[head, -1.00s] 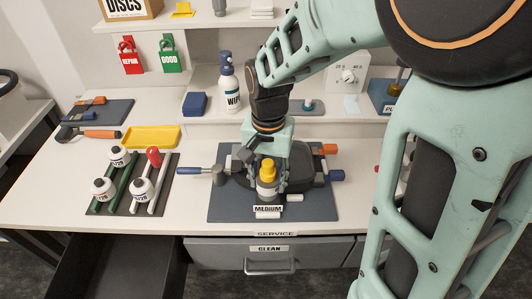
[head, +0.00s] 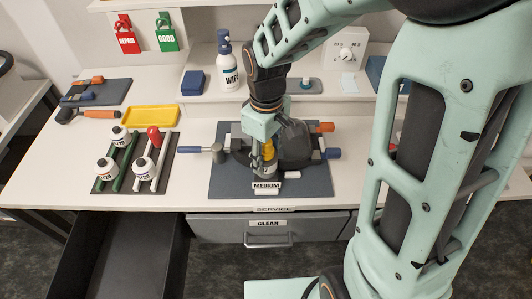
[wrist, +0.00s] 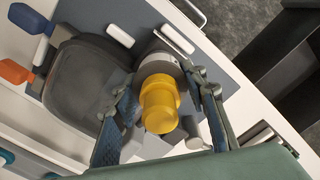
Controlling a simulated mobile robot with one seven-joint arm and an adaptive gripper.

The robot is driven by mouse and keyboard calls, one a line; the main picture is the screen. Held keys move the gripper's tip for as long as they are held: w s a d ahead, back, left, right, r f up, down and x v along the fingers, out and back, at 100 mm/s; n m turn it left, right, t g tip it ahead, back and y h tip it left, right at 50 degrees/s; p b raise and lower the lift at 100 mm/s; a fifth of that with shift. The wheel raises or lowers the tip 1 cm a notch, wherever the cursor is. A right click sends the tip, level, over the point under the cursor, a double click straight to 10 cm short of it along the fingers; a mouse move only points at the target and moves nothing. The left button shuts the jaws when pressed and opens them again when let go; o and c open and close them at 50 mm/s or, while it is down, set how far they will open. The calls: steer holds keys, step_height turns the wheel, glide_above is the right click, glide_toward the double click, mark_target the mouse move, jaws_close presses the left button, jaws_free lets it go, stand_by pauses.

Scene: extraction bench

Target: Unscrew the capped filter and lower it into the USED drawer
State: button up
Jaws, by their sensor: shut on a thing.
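The capped filter has a yellow cap (wrist: 159,103) and a pale grey body (wrist: 160,66). It stands upright at the front of the dark housing, behind the MEDIUM label (head: 266,185). My gripper (head: 263,152) is over it, and in the wrist view its two fingers (wrist: 165,105) flank it and are shut on it. In the head view the fingers partly hide the cap (head: 269,148). An open, dark, empty-looking drawer (head: 118,258) is at the lower left; no USED label is readable on it.
The housing (head: 292,145) sits on a blue-grey mat (head: 225,185), with a blue-handled clamp (head: 190,149) at its left. A rack of bottles (head: 110,180) and a yellow tray (head: 152,117) are farther left. The CLEAN drawer (head: 215,231) is shut.

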steer(key=n+p, duration=0.2)
steer(key=n, duration=0.3)
steer(key=shift+r, duration=0.2)
steer(key=n+p, duration=0.1)
steer(key=n, duration=0.1)
steer(key=shift+f+n, duration=0.2)
steer(key=shift+n, duration=0.2)
steer(key=o, duration=1.3)
